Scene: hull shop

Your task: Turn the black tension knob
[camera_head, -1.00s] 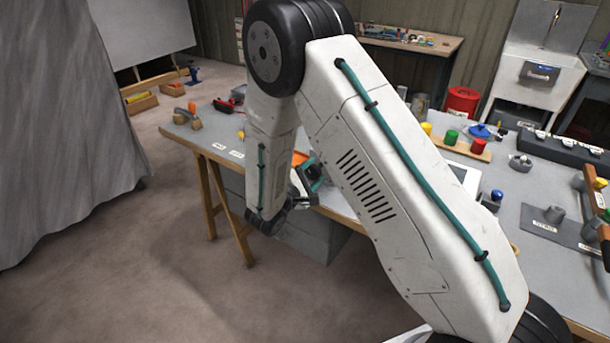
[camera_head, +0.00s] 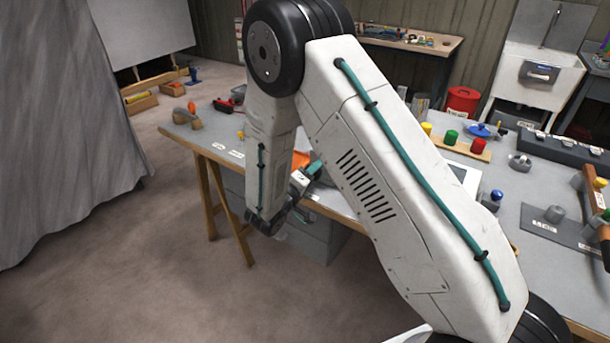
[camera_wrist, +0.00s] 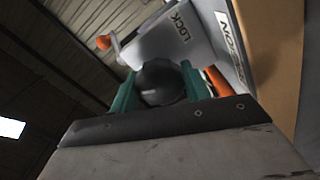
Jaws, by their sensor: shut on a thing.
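The black tension knob (camera_wrist: 160,80) shows in the middle of the wrist view, between the two teal fingers of my gripper (camera_wrist: 158,88). The fingers are shut on it, one at each side. Behind it is a grey housing (camera_wrist: 165,48) with a "LOCK" label. In the head view my gripper (camera_head: 306,176) is at the near edge of the workbench, partly hidden behind my arm. The knob is hidden in that view.
An orange-tipped lever (camera_wrist: 104,42) sticks out left of the housing in the wrist view. The grey workbench (camera_head: 215,133) carries several tools and coloured parts. A grey curtain (camera_head: 60,130) hangs at left. The floor in front is clear.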

